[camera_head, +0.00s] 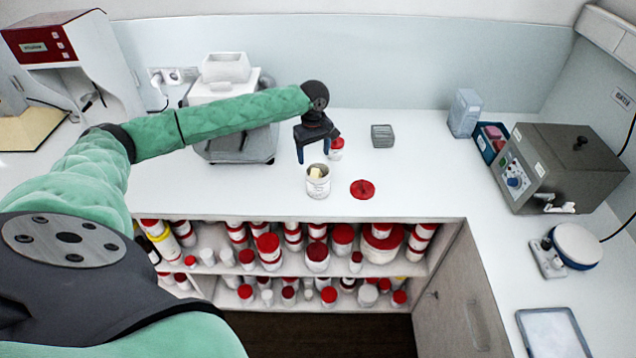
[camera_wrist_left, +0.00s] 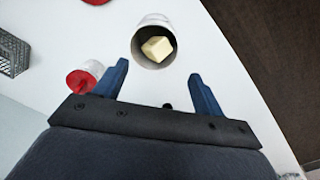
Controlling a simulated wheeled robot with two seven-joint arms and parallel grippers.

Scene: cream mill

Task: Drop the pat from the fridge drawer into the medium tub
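The open white tub (camera_head: 318,187) stands upright on the counter near its front edge. The pale yellow pat (camera_head: 316,173) is inside it; in the left wrist view the pat (camera_wrist_left: 157,48) lies within the tub (camera_wrist_left: 140,57). My left gripper (camera_head: 318,150) is above and just behind the tub. In the left wrist view its two blue fingers (camera_wrist_left: 158,82) are spread apart with nothing between them, pointing toward the tub. A red lid (camera_head: 362,189) lies flat to the right of the tub. My right gripper is not in view.
A small red-lidded tub (camera_head: 336,150) stands close behind the open tub, beside my left gripper. A grey basket (camera_head: 382,136) is further right. A machine (camera_head: 236,140) stands behind my left arm. Shelves below hold several red-lidded tubs.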

